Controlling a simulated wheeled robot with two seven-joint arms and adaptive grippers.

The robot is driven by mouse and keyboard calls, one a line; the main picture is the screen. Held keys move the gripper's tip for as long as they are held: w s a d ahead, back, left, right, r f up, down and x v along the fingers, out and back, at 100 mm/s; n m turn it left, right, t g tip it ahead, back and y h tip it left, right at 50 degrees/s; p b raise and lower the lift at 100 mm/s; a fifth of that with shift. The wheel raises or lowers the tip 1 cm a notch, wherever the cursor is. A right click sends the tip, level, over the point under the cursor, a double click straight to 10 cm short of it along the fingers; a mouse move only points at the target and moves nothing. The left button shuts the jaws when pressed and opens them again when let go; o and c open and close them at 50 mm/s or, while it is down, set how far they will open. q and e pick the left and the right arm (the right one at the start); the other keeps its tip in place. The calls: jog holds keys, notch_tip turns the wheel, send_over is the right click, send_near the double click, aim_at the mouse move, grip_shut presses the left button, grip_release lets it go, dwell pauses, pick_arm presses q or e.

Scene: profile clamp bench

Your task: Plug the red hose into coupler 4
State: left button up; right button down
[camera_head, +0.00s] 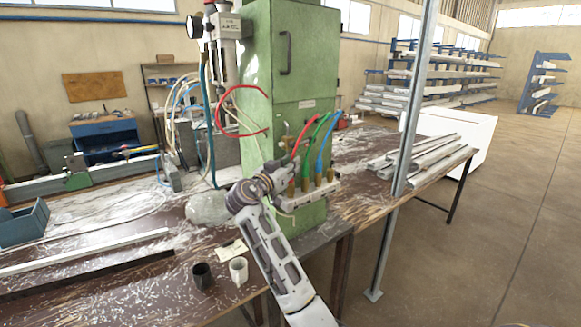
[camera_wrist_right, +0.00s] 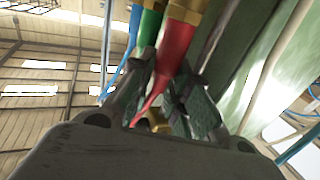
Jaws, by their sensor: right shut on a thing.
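The red hose (camera_head: 301,137) rises beside a green hose (camera_head: 318,133) and a blue hose (camera_head: 328,140) at the front of the green cabinet. My right gripper (camera_head: 288,172) is at the left of the coupler row (camera_head: 306,194) and hides part of it. In the right wrist view the red hose (camera_wrist_right: 177,52) runs between the two fingers of my right gripper (camera_wrist_right: 170,85), which is shut on it. A brass end (camera_wrist_right: 188,10) shows at its top, beside the green hose (camera_wrist_right: 150,28). Coupler numbers are unreadable, and I cannot tell whether the red hose is seated. My left gripper is not in view.
The green cabinet (camera_head: 307,60) stands behind the couplers. A red loop of hose (camera_head: 221,108) hangs at its left. A dark cup (camera_head: 202,276) and a white cup (camera_head: 238,271) stand on the bench front. A metal post (camera_head: 412,120) rises at the right.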

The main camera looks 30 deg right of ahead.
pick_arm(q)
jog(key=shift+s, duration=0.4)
pick_arm(e)
jog(key=shift+r, duration=0.25)
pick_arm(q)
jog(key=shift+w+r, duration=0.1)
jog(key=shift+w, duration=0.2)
pick_arm(e)
jog(key=shift+r, duration=0.3)
pick_arm(q)
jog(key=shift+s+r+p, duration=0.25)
jog(key=shift+p, duration=0.1)
pick_arm(e)
jog(key=shift+r, duration=0.6)
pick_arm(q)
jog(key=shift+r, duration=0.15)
pick_arm(e)
jog(key=shift+r, duration=0.45)
